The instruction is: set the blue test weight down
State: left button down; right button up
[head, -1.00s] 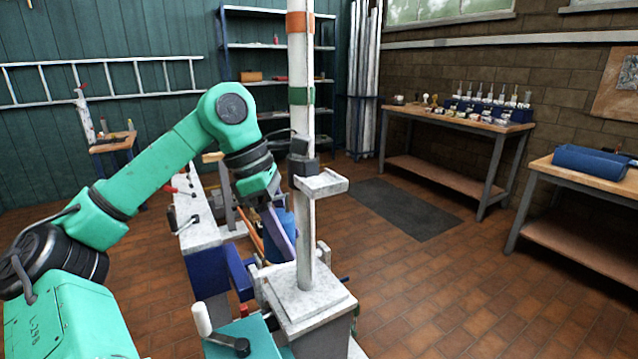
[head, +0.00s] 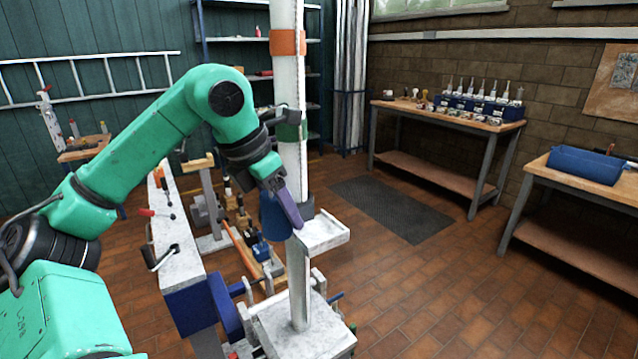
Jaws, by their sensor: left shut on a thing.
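The blue test weight (head: 273,217) hangs in my left gripper (head: 287,206), partly hidden behind a purple finger. The gripper is shut on it. They are just left of the white mast (head: 289,90), about level with the dark collar and slightly higher in the picture than the small white flange tray (head: 325,236). The tray juts out to the right of the mast and looks empty. The weight appears clear of any surface, though its depth relative to the mast is hard to tell. My right gripper is out of view.
The mast stands on a pale block (head: 305,335) and carries an orange band (head: 287,42) and a green band (head: 291,131). A long bench (head: 176,235) with levers and a tool-filled tray lie left of it. Open tiled floor and workbenches (head: 450,115) are to the right.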

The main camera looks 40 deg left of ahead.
pick_arm(q)
jog(key=w+p, duration=0.2)
jog(key=w+r+p, duration=0.1)
jog(key=w+p, duration=0.1)
jog(key=w, duration=0.1)
jog(key=shift+w+d, duration=0.2)
jog(key=shift+w, duration=0.05)
jog(key=w, duration=0.2)
jog(key=shift+w+d+f+p, duration=0.15)
jog(key=shift+w+f+p, duration=0.2)
jog(key=shift+f, duration=0.05)
jog(key=f, duration=0.3)
jog(key=shift+w+d+f+b, duration=0.1)
jog(key=shift+w+f+b, duration=0.1)
jog(key=shift+b, duration=0.2)
jog(key=shift+f, duration=0.35)
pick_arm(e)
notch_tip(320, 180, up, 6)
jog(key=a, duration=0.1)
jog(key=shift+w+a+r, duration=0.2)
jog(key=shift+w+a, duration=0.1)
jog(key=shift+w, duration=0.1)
pick_arm(q)
jog(key=c, duration=0.6)
grip_release()
jog(key=shift+f, duration=0.1)
jog(key=shift+o, duration=0.9)
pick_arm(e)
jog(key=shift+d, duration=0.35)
